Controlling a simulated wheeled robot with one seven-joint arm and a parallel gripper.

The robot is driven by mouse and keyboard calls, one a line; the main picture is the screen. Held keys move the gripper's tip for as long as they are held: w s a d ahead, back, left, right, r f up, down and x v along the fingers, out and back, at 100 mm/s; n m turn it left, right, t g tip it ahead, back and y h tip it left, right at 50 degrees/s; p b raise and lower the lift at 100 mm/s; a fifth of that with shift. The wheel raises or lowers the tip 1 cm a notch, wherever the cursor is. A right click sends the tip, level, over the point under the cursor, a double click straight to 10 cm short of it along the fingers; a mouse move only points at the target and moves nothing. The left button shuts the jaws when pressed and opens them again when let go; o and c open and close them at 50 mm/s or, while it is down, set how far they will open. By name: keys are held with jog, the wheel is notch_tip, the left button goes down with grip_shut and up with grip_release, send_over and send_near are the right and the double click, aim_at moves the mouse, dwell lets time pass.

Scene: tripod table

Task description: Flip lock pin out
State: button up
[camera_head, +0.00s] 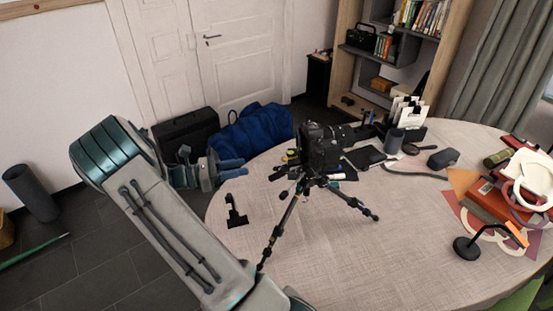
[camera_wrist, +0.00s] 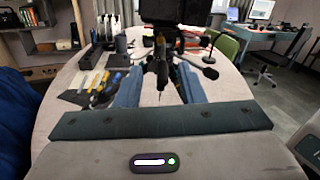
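A black camera (camera_head: 322,148) with a long lens sits on top of a small tripod (camera_head: 282,222) on the round table (camera_head: 370,270). The tripod head and its small levers are just below the camera. I cannot make out the lock pin at this size. My gripper (camera_head: 242,168) is to the left of the camera, at about the height of the tripod head and apart from it. In the wrist view, its two blue fingers (camera_wrist: 160,88) are spread with nothing held. The dark tripod column (camera_wrist: 162,70) shows between them, beyond the tips, with the camera's dark underside above.
A small black stand (camera_head: 236,212) is on the table below my gripper. A dark cylinder (camera_head: 394,141) and a grey case (camera_head: 443,158) stand right of the camera. Books (camera_head: 490,198) and a black lamp (camera_head: 468,247) crowd the right side. The table's front is clear.

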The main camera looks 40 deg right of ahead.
jog(key=p+x, duration=0.2)
jog(key=x, duration=1)
jog(key=shift+s+p, duration=0.1)
jog(key=shift+p, duration=0.2)
jog(key=shift+a, duration=0.1)
